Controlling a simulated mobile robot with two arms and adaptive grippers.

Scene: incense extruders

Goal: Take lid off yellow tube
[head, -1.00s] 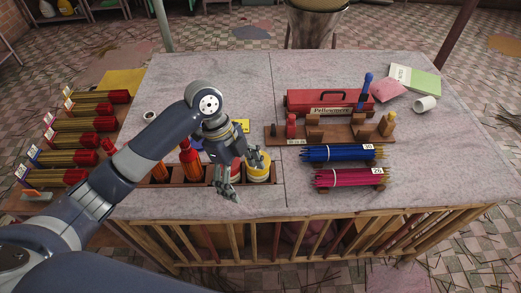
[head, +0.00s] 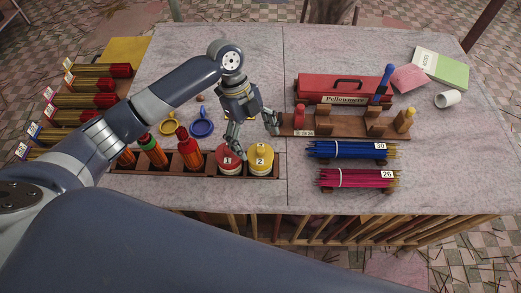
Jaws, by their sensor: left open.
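The yellow tube (head: 261,167) stands at the right end of a wooden rack (head: 203,176). A yellow domed lid (head: 261,151) with a "2" tag sits on top of it. Next to it on the left is a white tube with a red lid (head: 229,156) and a "1" tag. My left gripper (head: 253,132) is open and empty. Its fingers are spread just behind and above the two lids, one finger close to the red lid, the other to the right of the yellow lid. Whether a fingertip touches the red lid I cannot tell. My right gripper is out of view.
Orange-red bottles (head: 188,152) stand in the rack's left part. A yellow ring (head: 169,124) and a blue ring (head: 202,126) lie behind them. A wooden stand (head: 345,124), a red toolbox (head: 343,90) and blue (head: 350,150) and pink (head: 352,179) stick bundles are right.

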